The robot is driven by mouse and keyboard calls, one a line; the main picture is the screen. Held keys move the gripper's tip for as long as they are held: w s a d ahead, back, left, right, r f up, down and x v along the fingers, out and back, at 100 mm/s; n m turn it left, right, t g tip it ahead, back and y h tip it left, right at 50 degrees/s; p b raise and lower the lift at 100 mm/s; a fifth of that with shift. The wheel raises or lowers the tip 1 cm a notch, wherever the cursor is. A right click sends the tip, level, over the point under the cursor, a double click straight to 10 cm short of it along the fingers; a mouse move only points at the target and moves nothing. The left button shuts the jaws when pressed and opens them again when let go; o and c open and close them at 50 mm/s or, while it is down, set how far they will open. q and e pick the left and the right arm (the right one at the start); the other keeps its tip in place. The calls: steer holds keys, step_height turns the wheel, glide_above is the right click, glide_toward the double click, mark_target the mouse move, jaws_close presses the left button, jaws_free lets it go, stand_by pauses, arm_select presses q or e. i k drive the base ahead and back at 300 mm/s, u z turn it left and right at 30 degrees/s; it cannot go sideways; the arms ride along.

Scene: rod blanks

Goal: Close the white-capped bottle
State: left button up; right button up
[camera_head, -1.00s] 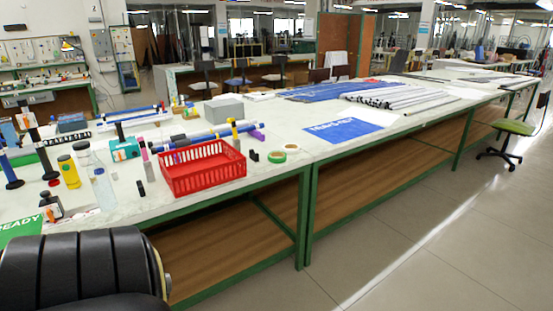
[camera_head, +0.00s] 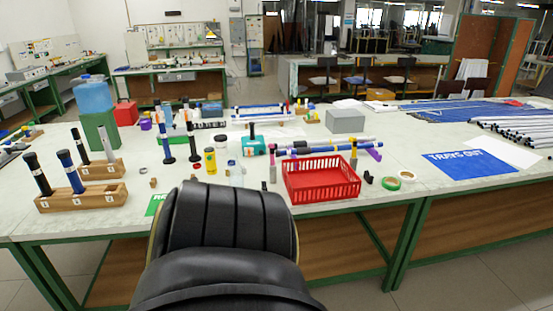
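A clear bottle (camera_head: 236,174) stands upright on the white-topped table, just beyond my dark body part. Its top is small and pale, and I cannot tell whether a cap sits on it. A yellow bottle (camera_head: 210,160) stands to its left. A pale jar with a dark lid (camera_head: 221,146) stands behind them. A small red piece (camera_head: 197,166) lies left of the yellow bottle. I cannot make out a loose white cap. Neither of my grippers is in view.
A red basket (camera_head: 321,181) stands right of the clear bottle. A wooden block (camera_head: 82,198) holding dark-topped rods is at the left, near a green box (camera_head: 100,131) with a blue container on it. A blue mat (camera_head: 470,163) lies at the right. Tape rolls lie beside the basket.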

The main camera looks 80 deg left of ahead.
mark_target(235, 171)
steer(key=u, duration=0.6)
steer(key=i, duration=0.1)
steer(key=u, duration=2.4)
